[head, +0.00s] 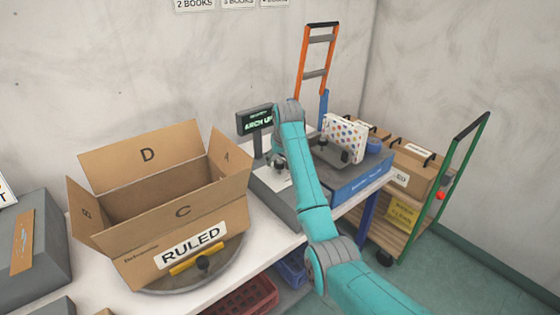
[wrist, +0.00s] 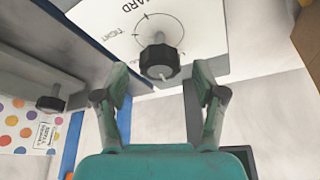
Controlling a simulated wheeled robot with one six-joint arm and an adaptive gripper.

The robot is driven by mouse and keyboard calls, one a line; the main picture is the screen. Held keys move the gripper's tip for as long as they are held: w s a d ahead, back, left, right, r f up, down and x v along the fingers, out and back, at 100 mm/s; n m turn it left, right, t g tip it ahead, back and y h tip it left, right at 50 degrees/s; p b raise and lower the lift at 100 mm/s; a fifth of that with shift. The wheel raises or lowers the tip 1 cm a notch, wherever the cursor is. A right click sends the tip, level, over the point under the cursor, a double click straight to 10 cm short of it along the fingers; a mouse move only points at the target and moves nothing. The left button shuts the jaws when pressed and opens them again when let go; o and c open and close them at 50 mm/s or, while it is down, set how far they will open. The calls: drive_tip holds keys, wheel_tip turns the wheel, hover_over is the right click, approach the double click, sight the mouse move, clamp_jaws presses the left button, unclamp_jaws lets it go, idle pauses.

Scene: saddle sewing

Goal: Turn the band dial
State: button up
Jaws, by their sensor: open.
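The band dial (wrist: 160,60) is a black faceted knob with a pale pointer line, on a white panel (wrist: 200,30) printed with "TIGHT" and part of another word ending in "ARD". In the wrist view my gripper (wrist: 158,80) is open, with one teal finger on each side below the dial. The dial appears between and just beyond the fingertips; I cannot tell whether they touch it. In the head view my arm reaches to the grey machine (head: 268,190) and partly hides the panel, and the gripper is hard to make out there.
An open cardboard box marked "RULED" (head: 180,212) stands on a round turntable (head: 215,275) at left. A small display (head: 255,119) stands behind the machine. A dotted pack (head: 345,138) sits on the machine's right part. A loaded cart (head: 400,215) stands to the right.

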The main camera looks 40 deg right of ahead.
drive_tip(key=shift+w+f, duration=0.1)
drive_tip(key=shift+f, duration=0.2)
drive_tip(key=c, duration=1.1)
drive_tip(key=shift+n+y, duration=0.4)
drive_tip(key=shift+n, duration=0.7)
drive_tip(key=shift+c, duration=0.2)
drive_tip(key=o, duration=1.1)
drive_tip(key=shift+o, duration=0.2)
drive_tip(key=shift+r, duration=0.15)
